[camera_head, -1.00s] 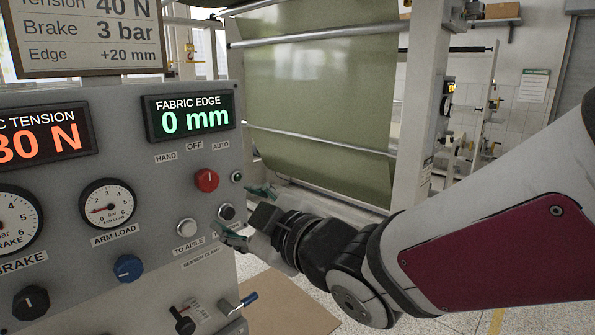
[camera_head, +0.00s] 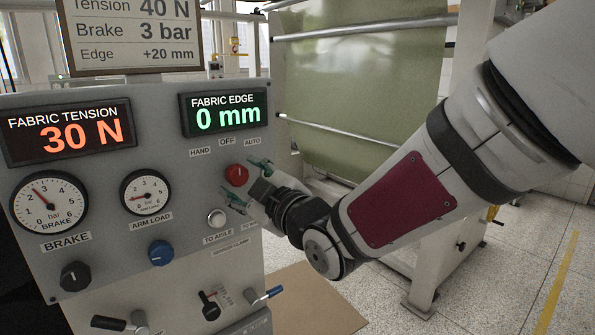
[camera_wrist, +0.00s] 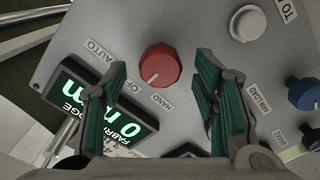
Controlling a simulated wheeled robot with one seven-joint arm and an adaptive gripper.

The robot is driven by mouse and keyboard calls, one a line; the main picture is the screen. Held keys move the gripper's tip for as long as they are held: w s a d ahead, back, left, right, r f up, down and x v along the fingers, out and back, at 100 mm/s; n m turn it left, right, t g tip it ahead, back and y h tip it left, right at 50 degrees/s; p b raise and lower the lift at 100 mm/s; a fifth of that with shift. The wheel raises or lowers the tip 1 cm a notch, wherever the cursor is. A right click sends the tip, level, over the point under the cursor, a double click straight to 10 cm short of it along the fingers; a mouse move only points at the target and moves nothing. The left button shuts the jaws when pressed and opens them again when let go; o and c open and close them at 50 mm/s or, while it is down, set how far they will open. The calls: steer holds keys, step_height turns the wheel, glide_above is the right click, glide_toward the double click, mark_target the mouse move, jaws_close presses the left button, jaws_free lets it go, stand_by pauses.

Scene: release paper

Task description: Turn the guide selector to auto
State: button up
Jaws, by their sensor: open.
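The guide selector is a red round knob (camera_head: 236,175) below the HAND, OFF and AUTO labels on the grey panel. In the wrist view the red knob (camera_wrist: 160,66) shows a short white mark on its lower edge, on the side of the OFF (camera_wrist: 133,86) and HAND (camera_wrist: 161,101) labels. The AUTO label (camera_wrist: 98,51) is at upper left there. My gripper (camera_head: 250,181) is open and empty, just right of the knob in the head view. In the wrist view my gripper's green-padded fingers (camera_wrist: 160,84) stand on either side of the knob, apart from it.
A silver button (camera_head: 216,217) sits below the knob, with a blue knob (camera_head: 160,253) and the arm load gauge (camera_head: 146,192) to its left. The fabric edge display (camera_head: 224,109) reads 0 mm.

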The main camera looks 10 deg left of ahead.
mark_target(240, 177)
steer(key=shift+x, duration=1.8)
steer(key=shift+s, duration=0.1)
steer(key=shift+c, duration=0.6)
steer(key=c, duration=1.1)
